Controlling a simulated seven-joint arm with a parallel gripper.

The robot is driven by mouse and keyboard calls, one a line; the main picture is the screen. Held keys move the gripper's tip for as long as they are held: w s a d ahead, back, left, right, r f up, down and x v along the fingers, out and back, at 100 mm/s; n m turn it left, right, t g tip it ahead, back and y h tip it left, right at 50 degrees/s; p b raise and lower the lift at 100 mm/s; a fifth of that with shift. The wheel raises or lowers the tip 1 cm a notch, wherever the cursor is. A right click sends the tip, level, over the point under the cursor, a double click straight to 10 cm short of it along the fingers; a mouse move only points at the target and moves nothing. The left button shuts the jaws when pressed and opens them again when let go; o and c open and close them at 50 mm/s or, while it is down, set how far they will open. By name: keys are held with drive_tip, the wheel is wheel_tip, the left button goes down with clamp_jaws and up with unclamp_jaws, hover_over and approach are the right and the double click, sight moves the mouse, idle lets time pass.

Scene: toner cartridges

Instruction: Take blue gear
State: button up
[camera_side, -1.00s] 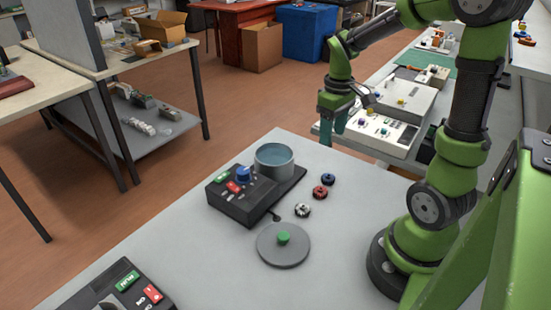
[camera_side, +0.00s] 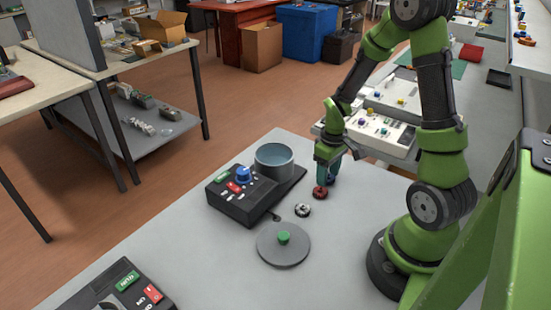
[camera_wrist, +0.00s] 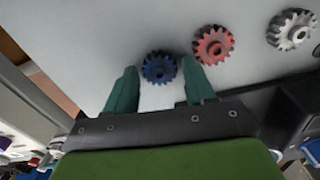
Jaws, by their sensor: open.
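The blue gear (camera_wrist: 158,67) lies flat on the light table in the wrist view, between and just ahead of my two teal fingertips. In the side view it is hidden behind my gripper (camera_side: 326,178). My gripper (camera_wrist: 161,84) is open, pointing down, with nothing held between its fingers. The right finger is close to the red gear (camera_wrist: 213,45), which also shows just in front of my gripper in the side view (camera_side: 320,193). I cannot tell the exact height of the fingertips above the table.
A black device (camera_side: 238,204) with a blue knob and a grey-blue cup (camera_side: 274,161) stands to the left. A grey round lid (camera_side: 283,245) with a green knob lies in front.

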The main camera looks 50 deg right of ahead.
drive_tip(key=c, duration=0.8)
